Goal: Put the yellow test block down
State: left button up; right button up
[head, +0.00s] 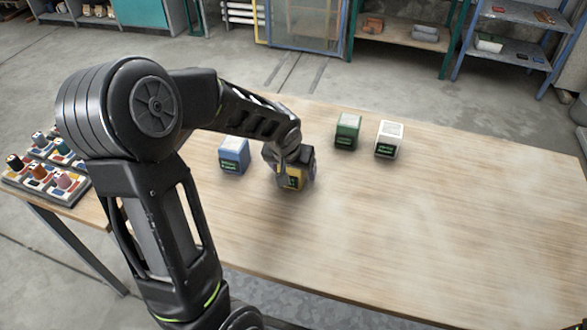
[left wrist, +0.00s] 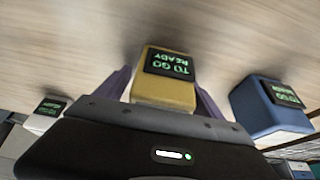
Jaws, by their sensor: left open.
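The yellow test block (head: 294,182) is on the table, below the hand of my left arm in the head view, partly covered by it. In the left wrist view the yellow block (left wrist: 165,92) sits between my left gripper's two fingers (left wrist: 165,82), with its dark "READY TO GO" label showing upside down. My left gripper (head: 288,170) is open around the block, one finger on each side. Whether the fingers touch it is unclear, and the block's underside is hidden.
A blue block (head: 233,155) stands left of the yellow one. A green block (head: 347,131) and a white block (head: 389,139) stand behind to the right. A tray of small coloured items (head: 48,165) is at the far left. The right part of the wooden table (head: 450,240) is clear.

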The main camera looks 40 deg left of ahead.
pick_arm(q)
jog(key=shift+r, duration=0.1)
jog(key=shift+r+p, duration=0.2)
jog(key=shift+p, duration=0.1)
jog(key=v, duration=1.1)
jog(key=shift+s+r+b, duration=0.2)
jog(key=shift+r+b, duration=0.1)
jog(key=shift+b, duration=0.15)
jog(key=shift+d, duration=0.1)
jog(key=shift+c, duration=0.6)
